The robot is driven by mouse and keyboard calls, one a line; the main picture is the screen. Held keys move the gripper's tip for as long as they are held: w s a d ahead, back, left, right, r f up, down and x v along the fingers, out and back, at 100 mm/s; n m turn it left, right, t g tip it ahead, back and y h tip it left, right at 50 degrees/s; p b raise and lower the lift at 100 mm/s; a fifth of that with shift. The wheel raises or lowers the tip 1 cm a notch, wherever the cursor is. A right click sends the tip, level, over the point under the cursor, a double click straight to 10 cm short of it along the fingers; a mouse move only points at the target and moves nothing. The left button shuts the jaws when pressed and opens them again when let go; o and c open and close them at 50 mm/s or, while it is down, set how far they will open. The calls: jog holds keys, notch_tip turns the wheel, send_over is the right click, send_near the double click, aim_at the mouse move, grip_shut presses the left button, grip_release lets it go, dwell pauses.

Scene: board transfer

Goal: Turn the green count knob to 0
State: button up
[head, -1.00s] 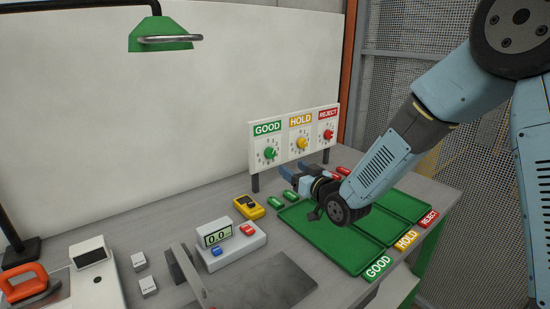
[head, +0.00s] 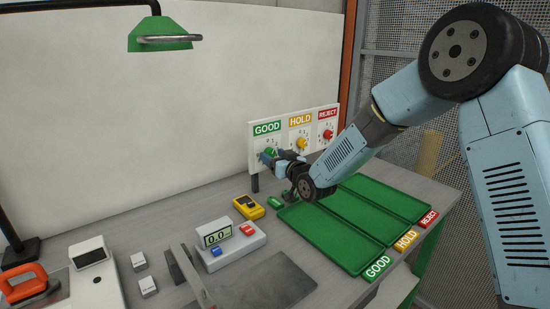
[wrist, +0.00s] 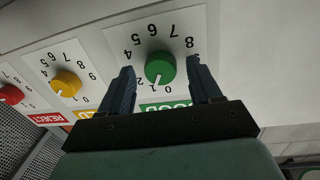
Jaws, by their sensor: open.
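The green knob (wrist: 160,68) is on the white panel (wrist: 115,40) under the GOOD label, with digits around it; the wrist view shows it upside down. Its white pointer mark appears near the 1, close to the 0. My gripper (wrist: 160,67) is open, one finger on each side of the knob, with gaps visible; how deep the fingertips reach is unclear. In the head view my gripper (head: 268,156) is at the GOOD dial and partly covers the green knob (head: 271,150).
The yellow HOLD knob (wrist: 66,83) and red REJECT knob (wrist: 11,94) are beside it on the panel. Below are green trays (head: 325,238), a yellow meter (head: 248,207) and a counter box (head: 232,243) on the bench. My arm hangs over the trays.

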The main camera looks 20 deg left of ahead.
jog(key=c, duration=1)
jog(key=shift+n, duration=0.4)
jog(key=shift+n+y, duration=0.4)
jog(key=shift+n, duration=2.3)
jog(key=shift+f, duration=0.1)
jog(key=o, duration=1)
